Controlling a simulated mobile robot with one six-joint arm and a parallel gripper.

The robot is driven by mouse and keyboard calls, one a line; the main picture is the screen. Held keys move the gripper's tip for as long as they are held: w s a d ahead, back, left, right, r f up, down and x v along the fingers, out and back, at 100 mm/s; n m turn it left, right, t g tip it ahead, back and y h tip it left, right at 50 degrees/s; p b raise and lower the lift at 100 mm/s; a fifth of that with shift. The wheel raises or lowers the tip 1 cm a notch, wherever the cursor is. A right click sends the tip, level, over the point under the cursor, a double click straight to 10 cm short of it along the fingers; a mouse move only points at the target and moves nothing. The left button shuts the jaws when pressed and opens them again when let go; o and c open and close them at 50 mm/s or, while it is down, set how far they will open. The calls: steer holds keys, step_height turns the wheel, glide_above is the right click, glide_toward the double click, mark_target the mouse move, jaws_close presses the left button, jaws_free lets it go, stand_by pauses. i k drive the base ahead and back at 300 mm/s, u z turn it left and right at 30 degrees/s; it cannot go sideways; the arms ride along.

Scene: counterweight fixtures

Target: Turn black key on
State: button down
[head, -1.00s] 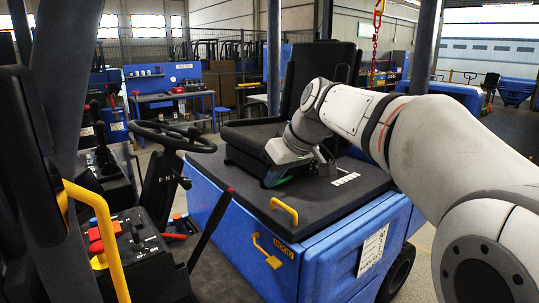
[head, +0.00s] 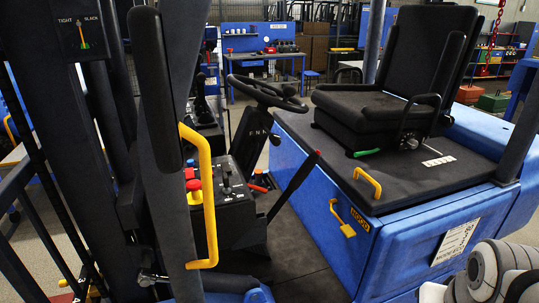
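A dark control console (head: 235,215) stands left of centre, below the steering wheel (head: 265,92). It carries a red knob on a yellow base (head: 194,190), black levers (head: 226,180) and small pale markings. I cannot make out a black key among these small dark parts. A yellow grab handle on the post partly covers the console's left side. Only white and grey links of my own arm show at the bottom right corner. My gripper's fingertips are out of the picture.
A dark post with the yellow handle (head: 207,225) stands in front at left. The black seat (head: 390,85) sits on the blue body (head: 400,235), with a green lever (head: 366,152) at its base. The dark floor (head: 300,250) between console and body looks clear.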

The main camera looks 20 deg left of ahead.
mark_target(227, 190)
steer(key=u, duration=0.7)
steer(key=k, duration=1)
steer(key=u, duration=0.6)
steer(key=i, duration=1)
